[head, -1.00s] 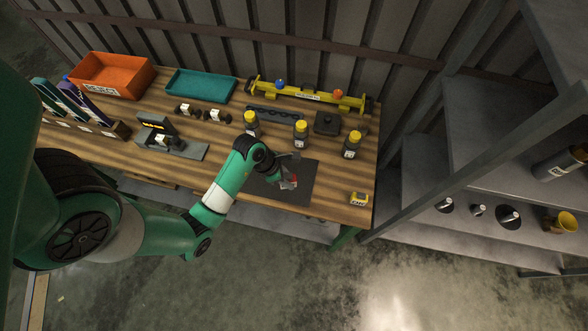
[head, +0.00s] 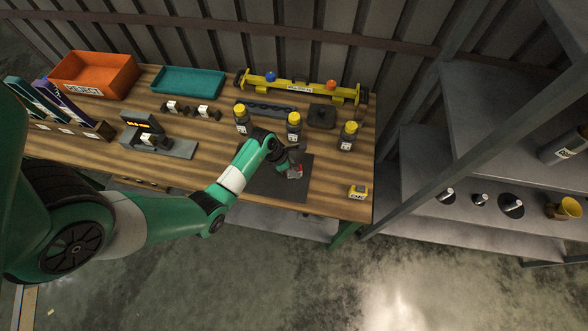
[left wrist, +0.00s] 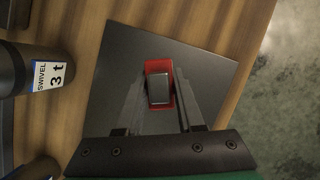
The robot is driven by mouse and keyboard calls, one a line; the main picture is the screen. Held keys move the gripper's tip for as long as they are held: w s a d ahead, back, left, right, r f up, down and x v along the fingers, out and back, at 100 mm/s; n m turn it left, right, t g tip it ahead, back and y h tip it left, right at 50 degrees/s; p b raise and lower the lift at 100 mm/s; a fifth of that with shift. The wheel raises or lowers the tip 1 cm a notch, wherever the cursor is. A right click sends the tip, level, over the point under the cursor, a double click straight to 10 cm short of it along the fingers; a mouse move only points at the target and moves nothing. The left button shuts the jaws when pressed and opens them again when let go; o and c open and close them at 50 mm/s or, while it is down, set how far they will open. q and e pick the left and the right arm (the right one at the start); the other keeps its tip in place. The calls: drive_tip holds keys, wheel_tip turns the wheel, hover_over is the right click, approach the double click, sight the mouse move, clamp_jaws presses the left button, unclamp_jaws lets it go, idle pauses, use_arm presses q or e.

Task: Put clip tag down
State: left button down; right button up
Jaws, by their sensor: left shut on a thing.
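My left gripper (head: 290,169) is over the dark mat (head: 272,190) on the wooden bench. In the left wrist view its two fingers (left wrist: 158,92) are closed around a small red piece with a grey block on top, which I take to be the clip tag (left wrist: 159,66). I cannot tell whether the tag touches the mat. My right gripper is not in view.
Several yellow-capped bottles stand behind the mat, one (head: 294,126) close to the gripper. A labelled bottle (left wrist: 30,72) is left of the mat in the wrist view. An orange bin (head: 95,76) and teal tray (head: 187,82) stand at the back.

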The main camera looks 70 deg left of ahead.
use_arm(q)
drive_tip(key=c, duration=1)
unclamp_jaws()
drive_tip(key=shift+f, duration=0.2)
drive_tip(key=o, duration=0.5)
drive_tip(key=p+v, duration=0.4)
drive_tip(key=v, duration=0.8)
drive_tip(key=shift+r, duration=0.2)
